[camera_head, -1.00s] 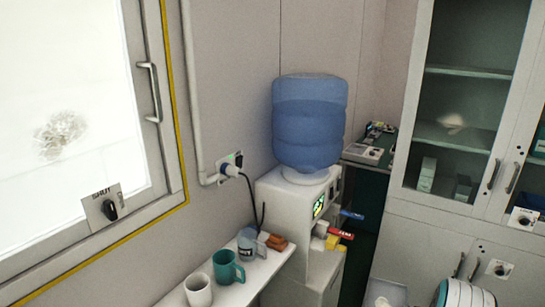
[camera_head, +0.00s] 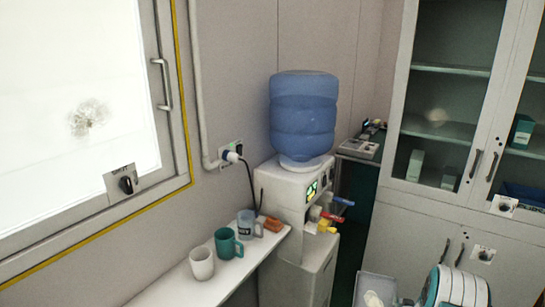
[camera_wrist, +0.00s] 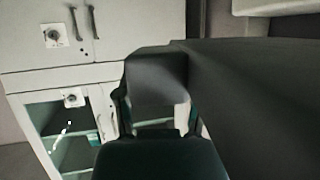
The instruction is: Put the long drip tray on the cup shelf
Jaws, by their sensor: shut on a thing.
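The cup shelf (camera_head: 198,290) is a narrow white ledge along the wall, left of the water dispenser, at the lower middle of the head view. A white mug (camera_head: 201,263), a teal mug (camera_head: 227,244) and a grey-blue mug (camera_head: 247,224) stand at its far part. My gripper (camera_wrist: 157,108) shows in the wrist view, its fingers shut on a dark thing, which I take for the long drip tray (camera_wrist: 260,95). It runs off to the right, close to the camera, so its full shape is hidden.
A water dispenser (camera_head: 288,190) with a blue bottle (camera_head: 303,115) stands past the shelf's far end, its coloured taps facing right. Orange-brown items (camera_head: 270,224) lie by the mugs. A glass-fronted cabinet (camera_head: 420,205) is at the right. The shelf's near part looks bare.

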